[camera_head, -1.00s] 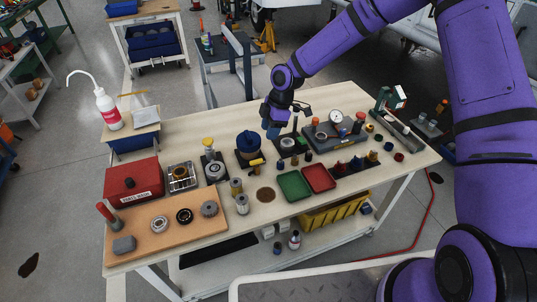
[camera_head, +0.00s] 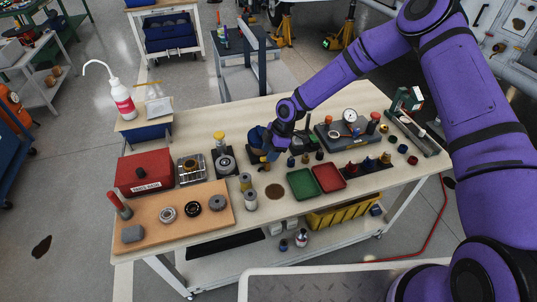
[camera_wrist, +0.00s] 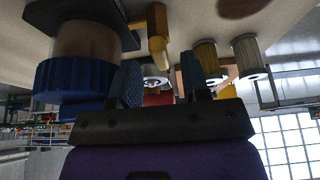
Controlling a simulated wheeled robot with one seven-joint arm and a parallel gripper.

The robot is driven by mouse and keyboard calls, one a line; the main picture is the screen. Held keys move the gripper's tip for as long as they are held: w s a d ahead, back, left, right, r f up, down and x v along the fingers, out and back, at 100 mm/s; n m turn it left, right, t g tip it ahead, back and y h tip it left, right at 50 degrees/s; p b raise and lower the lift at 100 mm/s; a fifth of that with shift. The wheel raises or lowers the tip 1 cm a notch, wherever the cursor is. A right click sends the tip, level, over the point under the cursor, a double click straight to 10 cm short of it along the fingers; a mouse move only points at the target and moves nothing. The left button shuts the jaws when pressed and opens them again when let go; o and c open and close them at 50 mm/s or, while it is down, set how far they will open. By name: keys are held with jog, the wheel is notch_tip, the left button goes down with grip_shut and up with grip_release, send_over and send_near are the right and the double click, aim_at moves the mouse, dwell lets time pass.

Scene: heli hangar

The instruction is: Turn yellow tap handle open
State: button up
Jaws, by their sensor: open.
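The yellow tap handle (camera_wrist: 157,42) shows in the wrist view as a rounded yellow bar beside a round vessel with a ribbed blue cap (camera_wrist: 75,78). My gripper (camera_wrist: 161,64) is open, and the yellow handle lies ahead, between the two blue fingertips in the picture. I see no contact with it. In the head view my gripper (camera_head: 268,152) is low over the middle of the table, in front of the vessel.
The table holds a red box (camera_head: 145,172), a green tray (camera_head: 303,184), a red tray (camera_head: 328,178) and metal cylinders (camera_head: 250,199) close to my gripper. In the wrist view two cylinders (camera_wrist: 246,55) stand to the right of the fingers.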

jog(key=shift+x, duration=0.75)
jog(key=shift+c, duration=0.4)
grip_shut()
